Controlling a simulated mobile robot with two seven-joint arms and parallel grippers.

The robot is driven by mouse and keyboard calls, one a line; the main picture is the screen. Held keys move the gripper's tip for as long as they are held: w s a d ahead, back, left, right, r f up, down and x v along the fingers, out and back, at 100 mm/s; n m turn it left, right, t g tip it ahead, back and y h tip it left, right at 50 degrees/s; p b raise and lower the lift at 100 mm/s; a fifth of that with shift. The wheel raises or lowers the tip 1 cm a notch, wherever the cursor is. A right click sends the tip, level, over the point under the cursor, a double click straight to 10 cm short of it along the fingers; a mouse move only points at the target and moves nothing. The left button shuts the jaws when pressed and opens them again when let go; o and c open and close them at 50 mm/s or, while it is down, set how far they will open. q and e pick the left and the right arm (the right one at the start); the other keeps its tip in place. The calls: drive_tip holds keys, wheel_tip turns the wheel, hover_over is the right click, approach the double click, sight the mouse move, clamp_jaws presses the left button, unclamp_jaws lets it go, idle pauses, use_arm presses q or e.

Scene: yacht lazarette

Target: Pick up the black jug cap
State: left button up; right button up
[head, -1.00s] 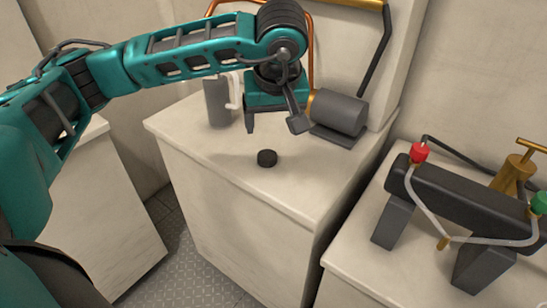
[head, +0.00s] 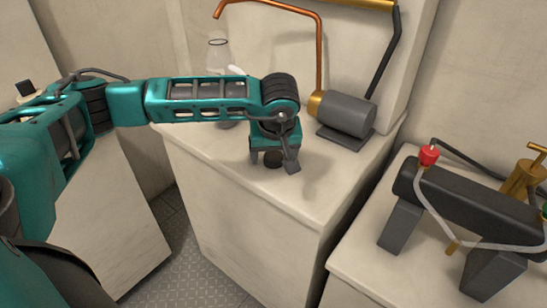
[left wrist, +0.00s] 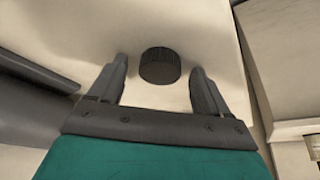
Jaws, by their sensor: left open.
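The black jug cap (head: 272,160) is a small ribbed black disc on the pale counter top (head: 235,177). In the head view my left gripper (head: 273,166) is right over it and hides part of it. In the left wrist view the cap (left wrist: 160,66) lies on the counter between the two fingertips of my open left gripper (left wrist: 159,68), with a gap on each side. A pale jug (head: 217,55) stands behind my left arm, which hides most of it. My right gripper is not in view.
A grey cylindrical pump (head: 345,113) with a copper pipe (head: 319,50) stands behind the cap. To the right, another counter holds a dark rack (head: 470,200) with a red-capped hose (head: 428,157). The counter's front part is clear.

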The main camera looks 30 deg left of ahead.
sight(274, 158)
use_arm(q)
drive_tip(key=c, duration=1.1)
wheel_tip(274, 158, up, 20)
drive_tip(key=p, duration=0.1)
drive_tip(key=shift+p, duration=0.35)
